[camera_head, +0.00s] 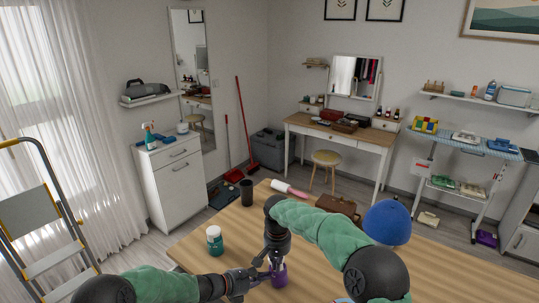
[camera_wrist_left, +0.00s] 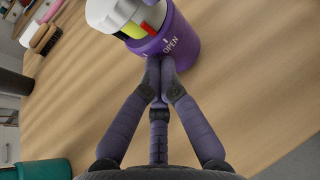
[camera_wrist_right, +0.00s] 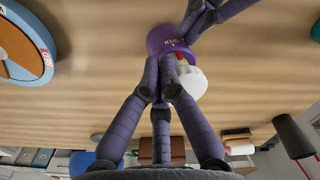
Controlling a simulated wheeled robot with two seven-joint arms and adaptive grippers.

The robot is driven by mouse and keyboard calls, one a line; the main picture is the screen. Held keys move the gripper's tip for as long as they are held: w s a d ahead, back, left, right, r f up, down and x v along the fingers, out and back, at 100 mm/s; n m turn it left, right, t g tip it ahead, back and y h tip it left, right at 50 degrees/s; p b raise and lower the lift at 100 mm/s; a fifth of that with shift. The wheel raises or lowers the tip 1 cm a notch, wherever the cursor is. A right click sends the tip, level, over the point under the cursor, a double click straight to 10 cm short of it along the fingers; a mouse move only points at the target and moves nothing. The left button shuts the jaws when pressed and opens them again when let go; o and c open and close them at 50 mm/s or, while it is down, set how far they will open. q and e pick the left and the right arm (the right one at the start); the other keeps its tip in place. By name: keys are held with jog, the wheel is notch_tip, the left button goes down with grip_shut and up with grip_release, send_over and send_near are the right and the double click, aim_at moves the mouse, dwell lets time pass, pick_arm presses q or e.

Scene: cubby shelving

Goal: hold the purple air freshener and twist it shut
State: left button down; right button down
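The purple air freshener (camera_head: 279,276) stands on the wooden table. In the left wrist view it has a purple body (camera_wrist_left: 178,38) marked OPEN and a white top (camera_wrist_left: 112,14), with red, yellow and black parts between. My left gripper (camera_head: 255,279) is at its left side; its fingertips (camera_wrist_left: 160,62) are together against the purple body. My right gripper (camera_head: 277,258) comes down beside it, partly hiding it in the head view. Its fingertips (camera_wrist_right: 160,64) are close together near the purple and white parts; firm contact is unclear. I see nothing clearly clamped between either pair of fingertips.
A round blue-rimmed object (camera_wrist_right: 25,45) lies near my right gripper.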

jog(key=shift+s+a, duration=0.1)
jog(key=shift+s, duration=0.05)
dwell(0.5)
notch_tip(320, 180, up, 6)
jog(key=shift+s, duration=0.2)
dwell(0.5)
jog(key=shift+a, duration=0.1)
notch_tip(320, 180, down, 6)
jog(key=m, duration=0.6)
jog(key=shift+s+d, duration=0.35)
jog(key=shift+s, duration=0.05)
dwell(0.4)
jog(key=shift+w+d, duration=0.1)
jog(key=shift+w, duration=0.45)
dwell(1.1)
jog(key=shift+w+a, duration=0.2)
jog(key=shift+a, duration=0.3)
